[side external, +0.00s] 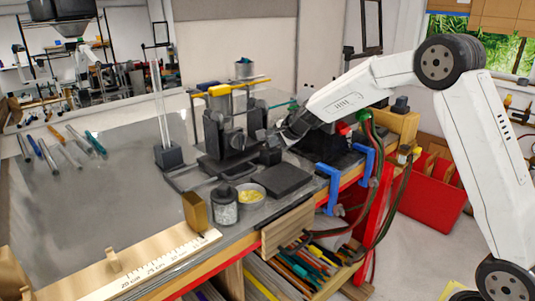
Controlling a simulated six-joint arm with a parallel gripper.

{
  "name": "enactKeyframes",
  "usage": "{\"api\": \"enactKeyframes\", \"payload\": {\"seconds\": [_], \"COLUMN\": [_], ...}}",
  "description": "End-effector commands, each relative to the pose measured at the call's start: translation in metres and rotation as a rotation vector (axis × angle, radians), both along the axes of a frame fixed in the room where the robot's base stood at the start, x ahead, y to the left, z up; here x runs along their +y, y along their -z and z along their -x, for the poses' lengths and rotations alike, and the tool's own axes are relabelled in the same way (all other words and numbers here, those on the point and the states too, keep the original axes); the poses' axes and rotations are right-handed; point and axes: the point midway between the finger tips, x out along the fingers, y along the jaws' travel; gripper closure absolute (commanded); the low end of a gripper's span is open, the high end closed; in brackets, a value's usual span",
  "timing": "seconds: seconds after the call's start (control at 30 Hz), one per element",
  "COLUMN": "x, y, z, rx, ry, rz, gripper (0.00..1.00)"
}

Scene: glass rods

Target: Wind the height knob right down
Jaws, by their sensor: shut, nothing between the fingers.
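A dark burner-like fixture (228,158) with upright black holders stands near the middle of the bench. A yellow rod (240,86) lies across its top. A small round dark part (237,140) shows on its front, but I cannot tell whether this is the height knob. My gripper (280,139) reaches in from the right, close beside the fixture's right side. Its fingers are shut with nothing between them. They are small and dark here, and I cannot tell whether they touch the fixture.
A dark jar (224,207), a bowl of yellow material (251,192) and a dark pad (288,180) sit in front of the fixture. A tall glass rod (161,105) stands in a dark block at left. Coloured rods (72,148) lie far left; the bench's left middle is clear.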

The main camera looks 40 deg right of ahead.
Motion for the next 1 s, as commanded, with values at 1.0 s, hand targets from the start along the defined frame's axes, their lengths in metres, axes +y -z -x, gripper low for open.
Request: {"api": "enactKeyframes", "payload": {"seconds": [1.0], "x": [0.0069], "y": [0.0011], "z": [-0.0037], "rx": [0.001], "ry": [-0.004], "rz": [0.001], "gripper": [1.0]}}
